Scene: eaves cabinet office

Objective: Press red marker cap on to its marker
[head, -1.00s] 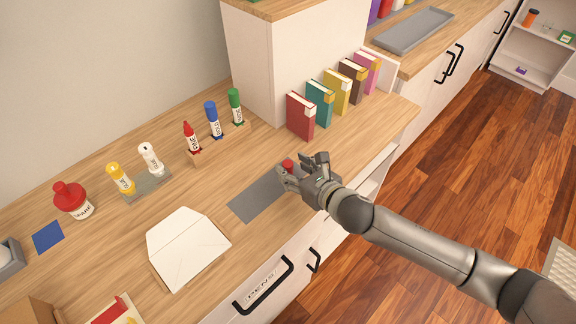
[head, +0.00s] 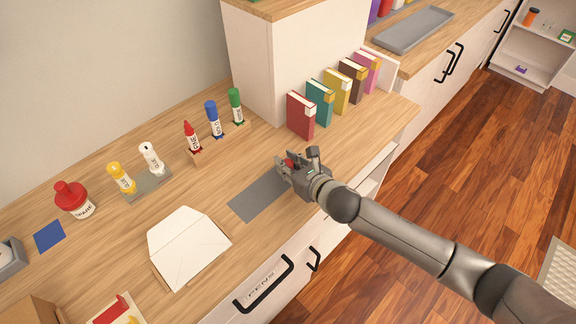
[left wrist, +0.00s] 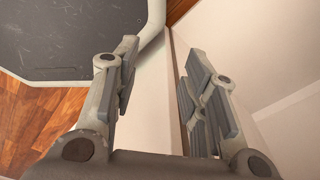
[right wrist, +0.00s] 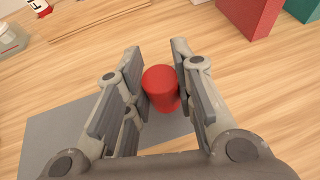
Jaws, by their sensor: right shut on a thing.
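The red marker (head: 193,139) stands upright with its red tip bare, in a small wooden holder at the back of the desk in the head view. The red cap (right wrist: 161,87) is between the fingers of my right gripper (right wrist: 159,68), which is shut on it over the grey mat. In the head view my right gripper (head: 294,163) hides most of the cap and sits to the right of and nearer than the marker. My left gripper (left wrist: 160,62) is open and empty, beside a pale cabinet surface in the left wrist view; it is out of the head view.
Blue (head: 213,120) and green (head: 235,106) markers stand close right of the red one. Yellow (head: 121,178) and white (head: 151,159) bottles stand left on a grey tray. A row of books (head: 301,116) stands at the right. The grey mat (head: 256,196) and an envelope (head: 188,248) lie in front.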

